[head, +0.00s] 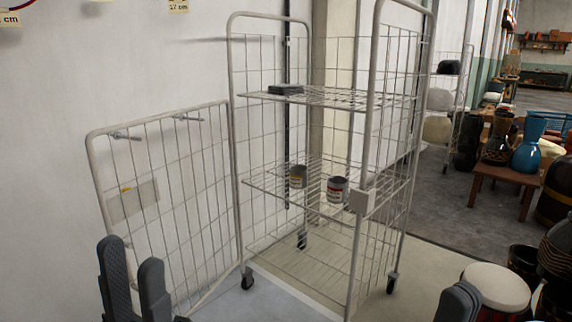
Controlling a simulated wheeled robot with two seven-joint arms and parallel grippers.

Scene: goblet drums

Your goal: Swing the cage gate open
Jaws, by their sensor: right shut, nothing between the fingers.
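The wire cage (300,72) stands in the middle of the head view on castors. Its wire gate (185,190) is swung out to the left, at a wide angle from the cage front, close to the white wall. A small plate (134,200) and two short latch rods (186,118) show on the gate. My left gripper (133,253) is at the lower left, in front of the gate's lower part, with a gap between its fingers and nothing seen in it. My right gripper (461,292) is at the lower right, shut and empty, away from the gate.
The cage shelves hold a dark flat item (286,89) and two cans (337,189). A pale-topped drum (497,287) stands beside my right gripper. A wooden table (497,174) with drums is behind. The cage front is clear.

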